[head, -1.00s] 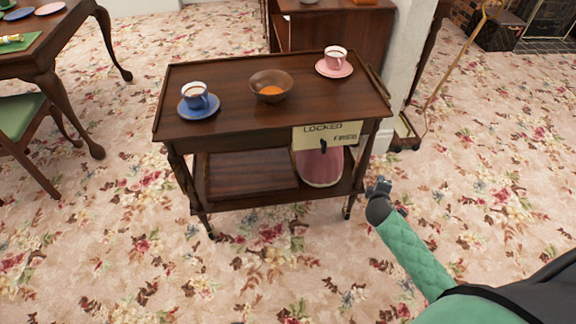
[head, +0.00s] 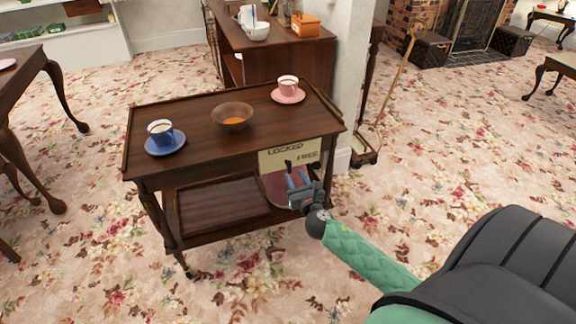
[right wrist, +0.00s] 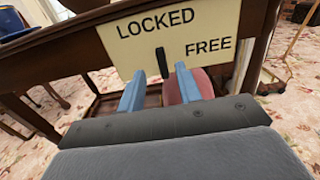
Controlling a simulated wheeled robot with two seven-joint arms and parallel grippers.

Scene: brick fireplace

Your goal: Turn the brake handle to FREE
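The brake handle (head: 288,165) is a short black lever on a cream plate (head: 306,153) on the front of a wooden trolley. The plate (right wrist: 205,22) reads LOCKED at upper left and FREE at lower right. In the right wrist view the handle (right wrist: 162,62) stands nearly upright below the words, between them. My right gripper (head: 297,180) is open just in front of the handle. Its blue fingers (right wrist: 160,85) are apart, with the handle beyond the gap between their tips; I see no contact. My left gripper is not in view.
On the trolley top (head: 190,112) stand a blue cup (head: 161,131) on a saucer, a brown bowl (head: 232,117) and a pink cup (head: 288,86) on a saucer. A wooden cabinet (head: 275,62) stands behind. The carpet in front is clear.

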